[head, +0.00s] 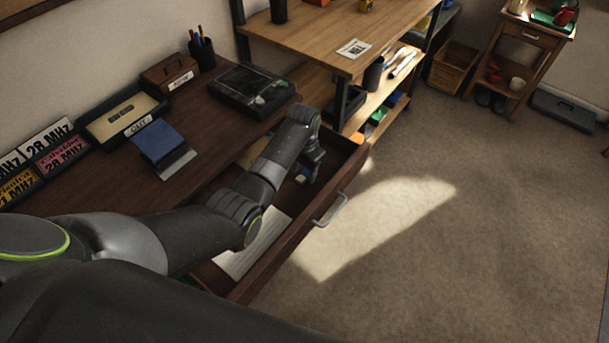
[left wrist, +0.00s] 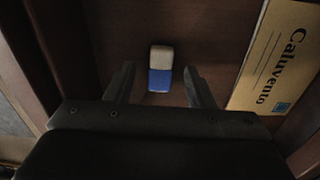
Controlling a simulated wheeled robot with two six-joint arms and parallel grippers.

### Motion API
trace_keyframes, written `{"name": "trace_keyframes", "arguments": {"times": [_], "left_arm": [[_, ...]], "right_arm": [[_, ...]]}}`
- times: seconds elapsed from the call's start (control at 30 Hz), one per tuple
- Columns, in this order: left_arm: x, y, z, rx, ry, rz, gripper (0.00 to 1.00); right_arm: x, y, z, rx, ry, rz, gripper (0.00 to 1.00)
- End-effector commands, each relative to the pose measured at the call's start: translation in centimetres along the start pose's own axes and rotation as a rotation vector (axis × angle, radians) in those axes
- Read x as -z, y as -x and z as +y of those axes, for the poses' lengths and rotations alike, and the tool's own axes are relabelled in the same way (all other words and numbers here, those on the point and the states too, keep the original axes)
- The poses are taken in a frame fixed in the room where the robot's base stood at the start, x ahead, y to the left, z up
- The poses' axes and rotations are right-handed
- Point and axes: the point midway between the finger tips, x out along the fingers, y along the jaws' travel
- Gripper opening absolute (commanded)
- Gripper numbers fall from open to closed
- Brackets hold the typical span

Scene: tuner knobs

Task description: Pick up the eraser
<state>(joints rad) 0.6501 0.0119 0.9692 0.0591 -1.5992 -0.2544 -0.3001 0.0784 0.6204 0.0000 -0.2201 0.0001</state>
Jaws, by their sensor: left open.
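The eraser (left wrist: 161,68), white at one end with a blue sleeve, lies on the floor of the open drawer. In the left wrist view it is between and slightly beyond the fingertips of my left gripper (left wrist: 160,78), which is open and empty. In the head view the eraser (head: 301,178) is a small white and blue patch beside my left gripper (head: 310,176), which reaches down into the drawer (head: 300,232). The arm hides part of the drawer. My right gripper is not in view.
White paper (head: 255,243) lies at the drawer's near end. Shelving (head: 375,110) stands beyond.

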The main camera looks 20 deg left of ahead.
Motion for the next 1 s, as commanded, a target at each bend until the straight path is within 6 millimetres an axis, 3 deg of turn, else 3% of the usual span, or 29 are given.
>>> {"name": "trace_keyframes", "arguments": {"times": [0.13, 0.4, 0.77, 1.0], "left_arm": [[0.03, -1.3, -0.05, 0.001, 0.0, 0.001, 0.49], [0.04, -1.44, -0.05, 0.001, 0.0, 0.002, 0.48], [0.05, -1.41, -0.05, 0.001, 0.0, 0.002, 0.01], [0.07, -1.24, -0.06, 0.001, 0.0, 0.003, 0.01]], "right_arm": [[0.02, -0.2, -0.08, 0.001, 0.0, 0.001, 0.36], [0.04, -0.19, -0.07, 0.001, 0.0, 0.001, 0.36], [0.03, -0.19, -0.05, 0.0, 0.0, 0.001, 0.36], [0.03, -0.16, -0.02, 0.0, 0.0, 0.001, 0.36]]}}
